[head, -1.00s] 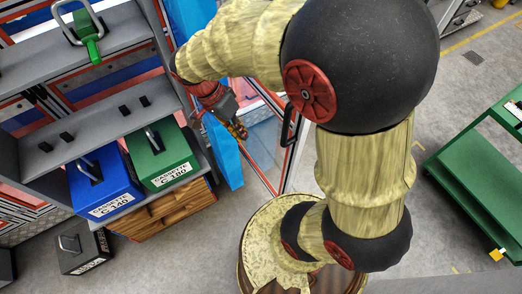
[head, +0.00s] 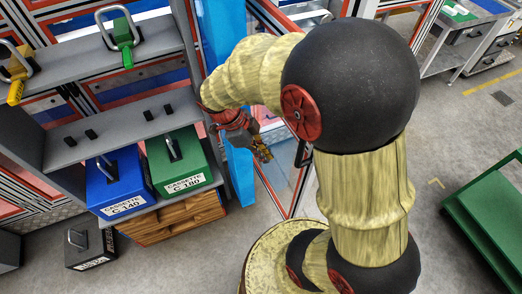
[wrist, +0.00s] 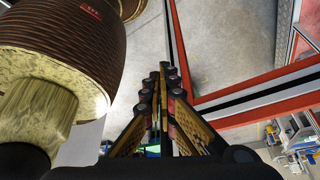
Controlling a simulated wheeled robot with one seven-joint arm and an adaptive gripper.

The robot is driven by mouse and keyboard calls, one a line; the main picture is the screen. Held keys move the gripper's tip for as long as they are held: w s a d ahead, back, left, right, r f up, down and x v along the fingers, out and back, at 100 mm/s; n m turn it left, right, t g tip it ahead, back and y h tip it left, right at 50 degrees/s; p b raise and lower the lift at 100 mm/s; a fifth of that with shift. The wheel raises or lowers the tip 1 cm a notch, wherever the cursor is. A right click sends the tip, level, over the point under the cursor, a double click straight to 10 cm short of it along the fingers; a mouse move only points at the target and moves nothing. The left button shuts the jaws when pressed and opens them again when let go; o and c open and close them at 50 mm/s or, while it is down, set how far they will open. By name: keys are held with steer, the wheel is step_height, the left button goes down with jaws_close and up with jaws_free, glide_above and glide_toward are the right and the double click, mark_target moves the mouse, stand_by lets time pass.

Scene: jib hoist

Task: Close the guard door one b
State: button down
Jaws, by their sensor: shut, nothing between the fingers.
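A guard door with a clear panel and a red, white and black frame (head: 299,184) stands just right of my gripper in the head view. Its black handle (head: 303,156) shows partly behind my arm. I cannot tell whether this is door one b, or how far it stands open. My gripper (head: 264,155) points down and to the right, a little left of the handle. In the wrist view my gripper (wrist: 163,72) is shut and empty, its fingertips near a red-edged frame (wrist: 255,93). Contact with the frame cannot be made out.
A grey shelf rack stands at left, with a blue cassette (head: 116,182) and a green cassette (head: 178,160) over wooden blocks (head: 172,217). A blue post (head: 240,175) is close beside my gripper. A green cart (head: 490,225) stands at right. Grey floor between is clear.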

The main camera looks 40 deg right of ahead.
steer(key=s+d+f, duration=0.3)
steer(key=s+d, duration=0.1)
steer(key=shift+d+f, duration=0.2)
steer(key=shift+f, duration=0.1)
steer(key=shift+s+d, duration=0.1)
steer(key=shift+s, duration=0.05)
